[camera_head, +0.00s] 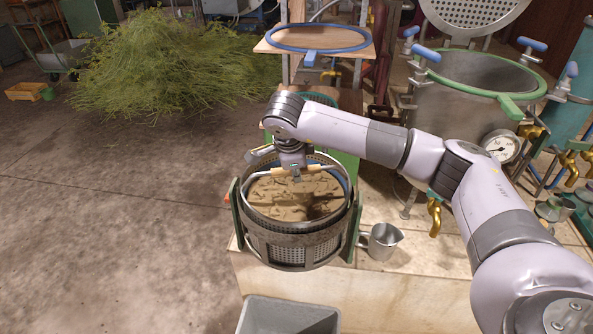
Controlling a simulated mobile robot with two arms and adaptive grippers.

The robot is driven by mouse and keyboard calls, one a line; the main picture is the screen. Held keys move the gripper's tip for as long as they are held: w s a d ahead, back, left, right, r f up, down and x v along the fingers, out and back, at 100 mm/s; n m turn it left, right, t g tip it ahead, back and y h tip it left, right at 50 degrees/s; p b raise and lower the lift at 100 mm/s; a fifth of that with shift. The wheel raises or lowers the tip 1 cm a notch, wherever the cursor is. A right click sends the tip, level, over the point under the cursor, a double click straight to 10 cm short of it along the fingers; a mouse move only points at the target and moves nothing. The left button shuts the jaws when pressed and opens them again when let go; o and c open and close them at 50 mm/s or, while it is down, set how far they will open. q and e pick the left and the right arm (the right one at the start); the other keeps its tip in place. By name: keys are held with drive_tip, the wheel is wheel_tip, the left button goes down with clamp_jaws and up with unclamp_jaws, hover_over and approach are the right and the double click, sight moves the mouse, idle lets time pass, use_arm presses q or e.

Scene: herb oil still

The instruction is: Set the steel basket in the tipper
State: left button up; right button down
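The steel basket (292,250) is a round, perforated metal drum, open at the top, with brown matter (285,207) inside. It is between the green side plates of the tipper (240,215), at the bench's left end. I cannot tell whether it rests on the tipper or hangs slightly above it. My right gripper (293,171) points down over the basket's mouth. It is closed around the pale grip of the basket's raised handle (312,169); its fingertips are small and partly hidden. My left gripper is out of view.
A metal jug (382,241) stands right of the tipper. A grey tub (288,316) is below the bench front. A steel still pot (465,100) with a green rim and blue clamps stands at right. A blue ring (318,37) lies on a shelf behind. Open floor lies left.

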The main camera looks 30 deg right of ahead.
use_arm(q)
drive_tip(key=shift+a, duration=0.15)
use_arm(e)
drive_tip(key=shift+w+r, duration=0.25)
drive_tip(key=shift+r, duration=0.05)
drive_tip(key=c, duration=1.6)
unclamp_jaws()
drive_tip(key=shift+s, duration=0.15)
drive_tip(key=shift+o, duration=0.9)
drive_tip(key=shift+f, duration=0.1)
drive_tip(key=shift+s+f, duration=0.15)
drive_tip(key=shift+f, duration=0.1)
drive_tip(key=shift+r+p, duration=0.9)
drive_tip(key=shift+r, duration=0.75)
drive_tip(key=shift+r+p, duration=1.85)
drive_tip(key=shift+r, duration=1.25)
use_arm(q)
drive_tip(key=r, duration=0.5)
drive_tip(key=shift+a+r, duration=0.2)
